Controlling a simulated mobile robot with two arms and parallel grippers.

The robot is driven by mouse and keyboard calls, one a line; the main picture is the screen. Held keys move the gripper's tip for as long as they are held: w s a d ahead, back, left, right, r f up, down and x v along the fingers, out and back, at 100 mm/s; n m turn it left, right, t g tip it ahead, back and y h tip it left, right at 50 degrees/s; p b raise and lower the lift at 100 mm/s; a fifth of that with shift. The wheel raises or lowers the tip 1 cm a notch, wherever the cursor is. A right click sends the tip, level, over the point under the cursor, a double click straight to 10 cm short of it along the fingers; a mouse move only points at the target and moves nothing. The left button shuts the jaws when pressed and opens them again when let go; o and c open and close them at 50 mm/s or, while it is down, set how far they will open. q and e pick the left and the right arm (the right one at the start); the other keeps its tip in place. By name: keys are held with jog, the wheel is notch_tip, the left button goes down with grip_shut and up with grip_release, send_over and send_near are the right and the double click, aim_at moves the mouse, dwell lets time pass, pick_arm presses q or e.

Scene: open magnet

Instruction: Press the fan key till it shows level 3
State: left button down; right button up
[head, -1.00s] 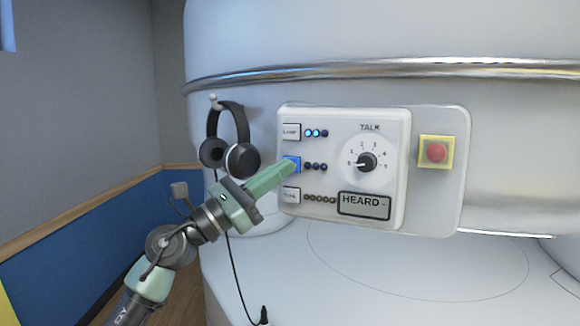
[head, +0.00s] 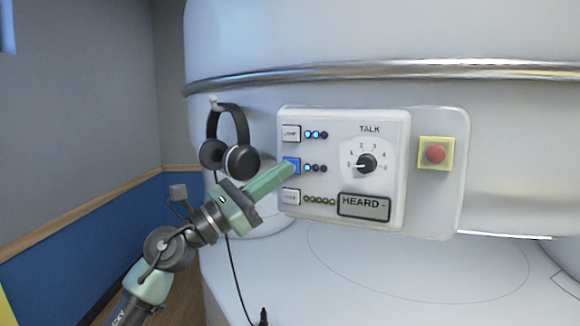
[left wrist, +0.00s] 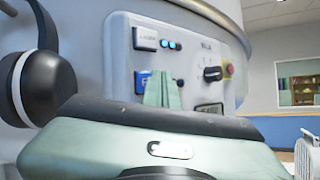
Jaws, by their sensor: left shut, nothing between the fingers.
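The fan key (head: 290,163) is the blue middle key at the left of the white panel, partly covered by my fingertips. It also shows blue in the left wrist view (left wrist: 141,81), left of my fingers. Of the three small lamps (head: 315,168) beside it, the leftmost is lit blue and the others look dark. My left gripper (head: 289,170) is shut and empty, its green tips at the key's lower right. I cannot tell whether they touch it. The gripper also shows in the left wrist view (left wrist: 162,91). My right gripper is not in view.
Another key (head: 291,133) sits above, with two lit lamps, and one (head: 291,196) below. A dial (head: 366,163), a HEARD display (head: 364,206) and a red button (head: 436,154) lie to the right. Headphones (head: 241,158) hang close left of the panel, their cable trailing down.

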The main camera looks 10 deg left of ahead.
pick_arm(q)
jog(key=shift+s+a, duration=0.1)
jog(key=shift+s, duration=0.45)
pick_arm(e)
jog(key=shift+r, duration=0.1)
pick_arm(q)
jog(key=s, duration=0.3)
jog(key=s+p, duration=0.1)
jog(key=s, duration=0.1)
jog(key=shift+a, duration=0.4)
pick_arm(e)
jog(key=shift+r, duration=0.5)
pick_arm(q)
jog(key=shift+w, duration=0.1)
dwell(1.3)
